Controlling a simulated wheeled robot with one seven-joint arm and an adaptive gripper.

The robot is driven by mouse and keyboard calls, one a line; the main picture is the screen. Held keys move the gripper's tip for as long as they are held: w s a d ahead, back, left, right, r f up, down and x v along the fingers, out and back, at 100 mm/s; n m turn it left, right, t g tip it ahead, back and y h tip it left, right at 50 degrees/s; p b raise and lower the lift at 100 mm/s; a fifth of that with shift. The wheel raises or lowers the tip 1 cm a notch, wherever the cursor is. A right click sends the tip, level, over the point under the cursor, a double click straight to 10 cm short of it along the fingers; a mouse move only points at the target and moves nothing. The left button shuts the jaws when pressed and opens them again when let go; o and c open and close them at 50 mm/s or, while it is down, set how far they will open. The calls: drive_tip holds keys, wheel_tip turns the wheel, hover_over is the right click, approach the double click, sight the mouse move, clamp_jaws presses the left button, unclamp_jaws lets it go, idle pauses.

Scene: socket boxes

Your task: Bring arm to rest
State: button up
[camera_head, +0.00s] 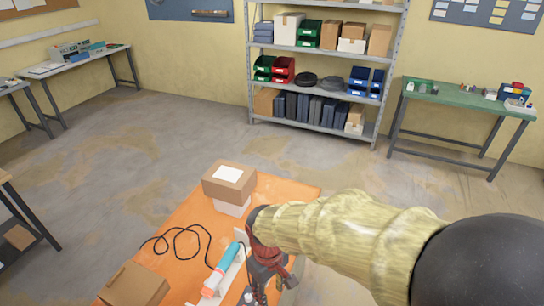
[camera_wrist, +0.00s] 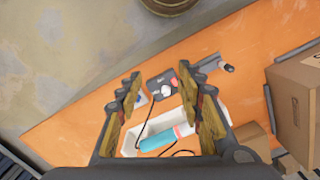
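My gripper (camera_head: 268,290) is over the orange table in the head view, at the end of my arm in its pale yellow sleeve. In the wrist view my gripper (camera_wrist: 160,78) has its two fingers spread apart, with nothing held between them. Below the fingers lies a white open tray (camera_wrist: 131,139). A teal cylinder (camera_wrist: 158,140) with a red and white end lies in it; the cylinder also shows in the head view (camera_head: 228,258). A dark device with a white knob (camera_wrist: 166,90) shows beyond the tray, between the fingers.
The orange table (camera_head: 186,222) also holds a labelled cardboard box (camera_head: 229,183) on a white box, another cardboard box (camera_head: 135,285) at the near left, and a looped black cable (camera_head: 183,233). A shelf rack (camera_head: 318,130) and a green-topped table (camera_head: 465,100) stand farther back. Open floor surrounds the table.

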drive_tip(key=s+d+r+m+t+b, duration=0.3)
drive_tip(key=d+r, duration=0.3)
drive_tip(key=d, duration=0.3)
drive_tip(key=s+d+r+m+t+b, duration=0.3)
drive_tip(key=s+d+r+m+b, duration=0.1)
drive_tip(key=d, duration=0.6)
drive_tip(key=shift+s+d+r+m+b, duration=0.2)
drive_tip(key=shift+s+r+m+b, duration=0.3)
drive_tip(key=shift+r, duration=0.4)
drive_tip(key=shift+w, duration=0.1)
drive_tip(key=shift+c, duration=0.8)
